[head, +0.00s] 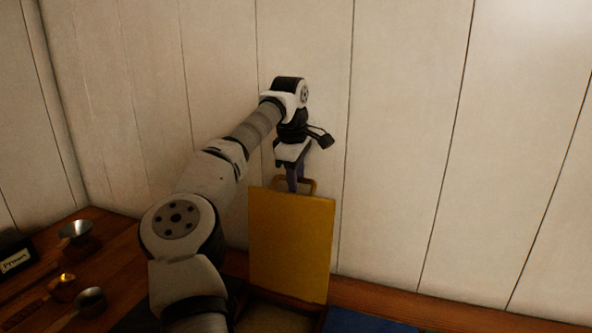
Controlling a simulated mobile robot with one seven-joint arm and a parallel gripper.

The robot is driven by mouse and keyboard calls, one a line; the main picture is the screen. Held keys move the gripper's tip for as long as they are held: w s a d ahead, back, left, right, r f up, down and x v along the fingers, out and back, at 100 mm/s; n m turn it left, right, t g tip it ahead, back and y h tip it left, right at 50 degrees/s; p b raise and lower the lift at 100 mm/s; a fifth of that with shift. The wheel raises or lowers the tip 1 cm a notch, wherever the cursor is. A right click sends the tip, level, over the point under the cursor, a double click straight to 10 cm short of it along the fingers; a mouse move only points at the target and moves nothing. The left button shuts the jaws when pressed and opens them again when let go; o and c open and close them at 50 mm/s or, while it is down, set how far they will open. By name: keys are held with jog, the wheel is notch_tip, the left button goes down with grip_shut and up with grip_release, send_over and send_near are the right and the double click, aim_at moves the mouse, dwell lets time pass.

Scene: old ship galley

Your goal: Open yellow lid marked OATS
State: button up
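The yellow lid (291,245) stands raised, nearly upright, in the middle of the head view. The face toward me is plain, and no OATS marking shows on it. A brown loop handle (313,184) shows just above its top edge. My gripper (295,187) points down at this handle, with its fingers close together at the loop. The lid's top edge hides the fingertips, so I cannot tell whether they are closed on the handle. Below the lid, part of an open bin (262,318) with a pale inside shows.
A blue surface (365,323) lies right of the bin. On the wooden counter (112,237) at left stand a metal funnel-like dish (75,230), a brass piece (63,287), a small metal cup (91,301) and a dark labelled box (15,258). A white plank wall closes the back.

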notch_tip(320, 180, up, 14)
jog(key=s, duration=0.2)
jog(key=shift+s+a+f, duration=0.25)
jog(key=shift+s+a, duration=0.05)
jog(key=shift+a, duration=0.15)
jog(key=shift+f, duration=0.1)
